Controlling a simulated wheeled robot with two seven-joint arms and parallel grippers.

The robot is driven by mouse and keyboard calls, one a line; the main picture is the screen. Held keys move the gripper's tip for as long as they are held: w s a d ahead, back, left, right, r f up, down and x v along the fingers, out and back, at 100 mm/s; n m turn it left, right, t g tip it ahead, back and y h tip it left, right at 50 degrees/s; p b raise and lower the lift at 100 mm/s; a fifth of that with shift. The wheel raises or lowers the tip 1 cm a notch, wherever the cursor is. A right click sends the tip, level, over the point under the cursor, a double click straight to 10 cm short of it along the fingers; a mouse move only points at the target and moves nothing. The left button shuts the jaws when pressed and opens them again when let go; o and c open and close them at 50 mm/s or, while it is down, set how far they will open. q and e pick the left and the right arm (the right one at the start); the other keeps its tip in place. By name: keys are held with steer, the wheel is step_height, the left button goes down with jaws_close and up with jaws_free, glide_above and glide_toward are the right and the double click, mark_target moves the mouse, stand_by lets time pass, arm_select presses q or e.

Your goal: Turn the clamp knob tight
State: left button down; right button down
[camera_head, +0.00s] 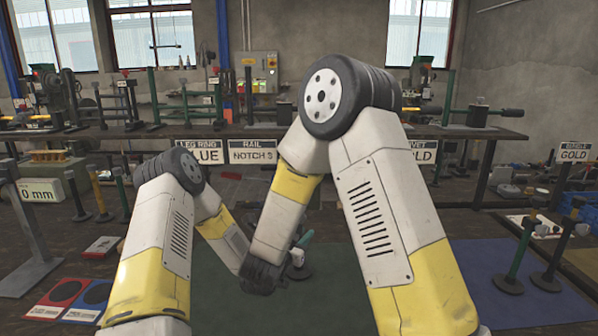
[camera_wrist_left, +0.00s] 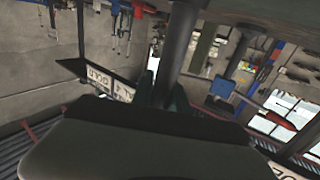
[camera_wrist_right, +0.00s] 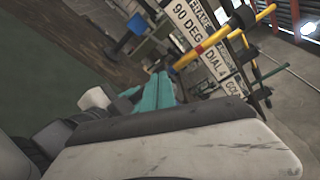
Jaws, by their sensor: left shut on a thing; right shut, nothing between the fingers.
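In the left wrist view my left gripper (camera_wrist_left: 165,95) has its dark teal fingers closed around a dark grey upright cylinder (camera_wrist_left: 180,45). In the head view a teal finger of the left gripper (camera_head: 303,240) shows just right of my crossed wrists, low over the green mat. In the right wrist view my right gripper (camera_wrist_right: 158,93) shows teal fingers together, with nothing between them. I cannot pick out the clamp knob for certain; my forearms and wrists hide much of the work area, and the cylinder's ends are not clear.
A green mat (camera_head: 220,305) lies under my wrists, with a blue mat (camera_head: 475,262) to its right. Posts on round bases (camera_head: 510,284) stand at the right. Red and blue plates (camera_head: 48,302) lie front left.

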steer(key=shift+d+r, duration=0.15)
steer(key=shift+d, duration=0.2)
stand_by(0.3)
steer(key=d+v, duration=0.1)
steer(key=v, duration=0.5)
steer(key=shift+a, duration=0.3)
steer(key=shift+s, duration=0.1)
stand_by(0.3)
steer(key=a+x, duration=0.1)
steer(key=x, duration=0.5)
steer(key=shift+a, duration=0.2)
stand_by(0.3)
